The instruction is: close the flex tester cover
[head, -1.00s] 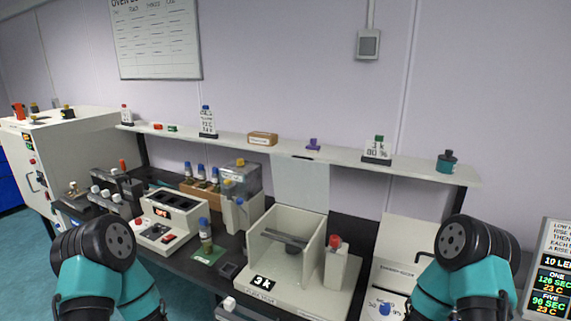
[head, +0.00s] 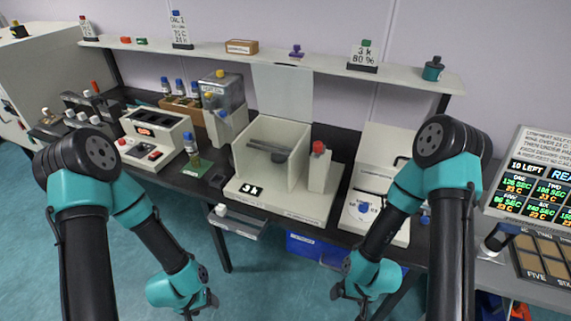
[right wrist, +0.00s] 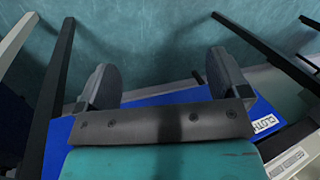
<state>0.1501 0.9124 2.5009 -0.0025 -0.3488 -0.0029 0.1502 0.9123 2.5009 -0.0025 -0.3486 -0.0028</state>
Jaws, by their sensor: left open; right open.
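The flex tester appears to be the pale open-topped box marked "3 k" (head: 270,165) in the middle of the bench. Its cover appears to be the pale, see-through panel (head: 283,92) standing upright behind the box, so it is raised. A dark bar (head: 268,150) lies inside the box, and a red knob (head: 318,147) tops a post at its right. My left gripper (head: 203,305) hangs low in front of the bench, open and empty. My right gripper (head: 350,292) is also low before the bench; the right wrist view shows its two fingers (right wrist: 165,82) apart with nothing between.
A shelf (head: 210,48) runs behind the raised panel, with small items on it. A clear-sided unit (head: 222,98) and a bottle (head: 191,148) stand left of the tester; a pale instrument (head: 385,180) stands right. A small drawer (head: 237,222) juts out in front.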

